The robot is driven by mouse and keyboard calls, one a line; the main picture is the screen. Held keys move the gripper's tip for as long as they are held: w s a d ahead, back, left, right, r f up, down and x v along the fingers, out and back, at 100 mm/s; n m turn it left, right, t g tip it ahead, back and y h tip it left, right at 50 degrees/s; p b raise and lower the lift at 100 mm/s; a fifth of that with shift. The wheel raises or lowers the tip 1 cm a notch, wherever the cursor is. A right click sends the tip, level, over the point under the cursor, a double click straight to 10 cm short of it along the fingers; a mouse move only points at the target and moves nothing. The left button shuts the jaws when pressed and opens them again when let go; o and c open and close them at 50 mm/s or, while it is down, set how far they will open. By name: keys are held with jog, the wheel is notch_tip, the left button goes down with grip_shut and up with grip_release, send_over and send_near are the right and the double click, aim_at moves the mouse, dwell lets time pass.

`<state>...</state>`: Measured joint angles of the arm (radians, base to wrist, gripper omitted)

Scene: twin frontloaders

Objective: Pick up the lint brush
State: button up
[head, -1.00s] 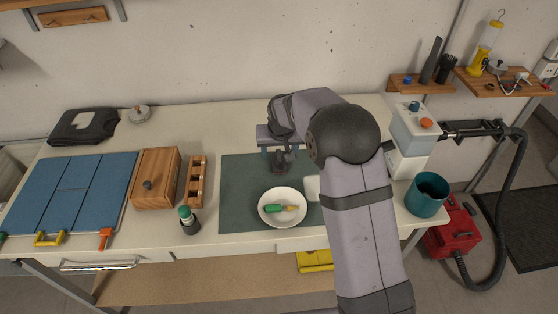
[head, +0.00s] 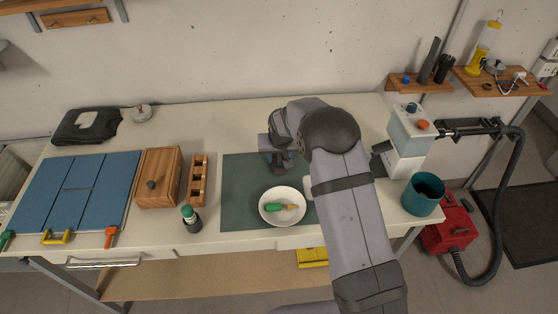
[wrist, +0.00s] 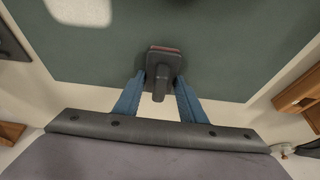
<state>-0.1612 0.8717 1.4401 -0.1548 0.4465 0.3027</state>
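The lint brush (wrist: 161,66) is a dark grey tool with a reddish edge and a short handle, on the green-grey mat (wrist: 235,40). In the wrist view it lies between the two blue fingers of my gripper (wrist: 159,95).
A white bowl (head: 268,219) with a green-handled item stands in front of my gripper on the mat. A wooden block (head: 198,180), wooden box (head: 157,180) and green-topped bottle (head: 190,220) stand left. A teal bucket (head: 424,198) is at the right.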

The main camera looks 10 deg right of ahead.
jog(key=shift+c, duration=1.4)
